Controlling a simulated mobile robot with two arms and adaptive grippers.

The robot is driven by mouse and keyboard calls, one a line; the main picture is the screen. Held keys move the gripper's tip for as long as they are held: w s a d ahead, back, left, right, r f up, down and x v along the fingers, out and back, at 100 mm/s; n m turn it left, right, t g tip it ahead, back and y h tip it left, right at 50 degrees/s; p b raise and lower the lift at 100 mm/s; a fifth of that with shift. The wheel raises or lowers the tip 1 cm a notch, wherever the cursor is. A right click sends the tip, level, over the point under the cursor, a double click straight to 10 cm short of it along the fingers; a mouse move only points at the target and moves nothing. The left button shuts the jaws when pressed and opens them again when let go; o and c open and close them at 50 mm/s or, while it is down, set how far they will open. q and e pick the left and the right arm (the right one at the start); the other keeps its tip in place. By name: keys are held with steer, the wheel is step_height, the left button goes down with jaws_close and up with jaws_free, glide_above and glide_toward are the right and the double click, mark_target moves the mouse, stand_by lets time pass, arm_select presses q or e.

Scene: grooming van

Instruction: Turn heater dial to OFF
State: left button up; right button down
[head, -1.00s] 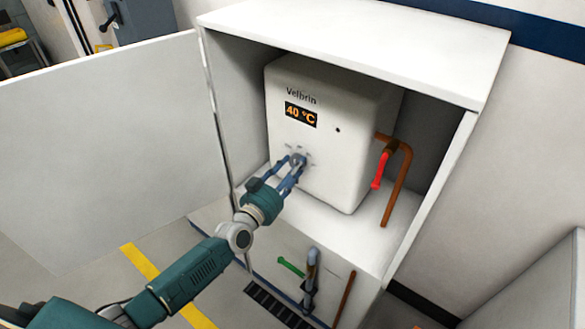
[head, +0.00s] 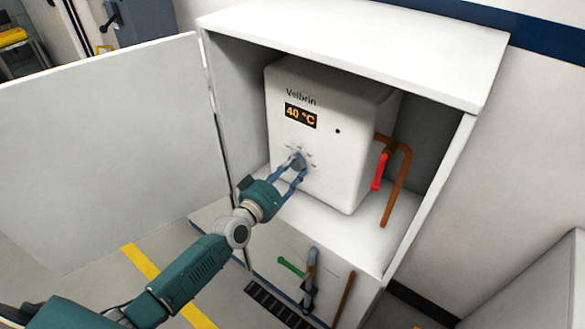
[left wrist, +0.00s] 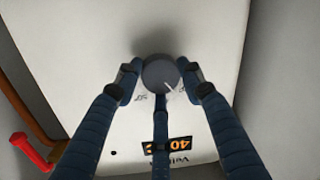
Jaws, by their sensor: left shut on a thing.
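The white heater (head: 325,135) stands inside an open cabinet, and its display (head: 300,116) reads 40 °C. The grey round heater dial (left wrist: 162,74) is on the lower front of the heater, with small markings around it and a pale pointer line on its face. In the head view the dial (head: 298,161) is partly covered by my fingers. My left gripper (head: 297,169) is shut on the dial; in the left wrist view its blue fingers (left wrist: 160,78) sit on both sides of it, with a third finger near it. My right gripper is not in view.
The cabinet door (head: 110,150) stands wide open on the left. A red-handled valve (head: 379,171) on a copper pipe is right of the heater. A green lever (head: 291,267) and grey pipe are below. The cabinet walls frame the heater closely.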

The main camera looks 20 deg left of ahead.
arm_select(q)
steer(key=shift+f+n, duration=0.2)
steer(key=shift+n, duration=1.1)
steer(key=shift+s, duration=0.1)
steer(key=o, duration=1.1)
steer(key=shift+o, duration=0.2)
steer(key=shift+r, duration=0.1)
steer(key=v, duration=1.2)
steer(key=shift+r, duration=0.2)
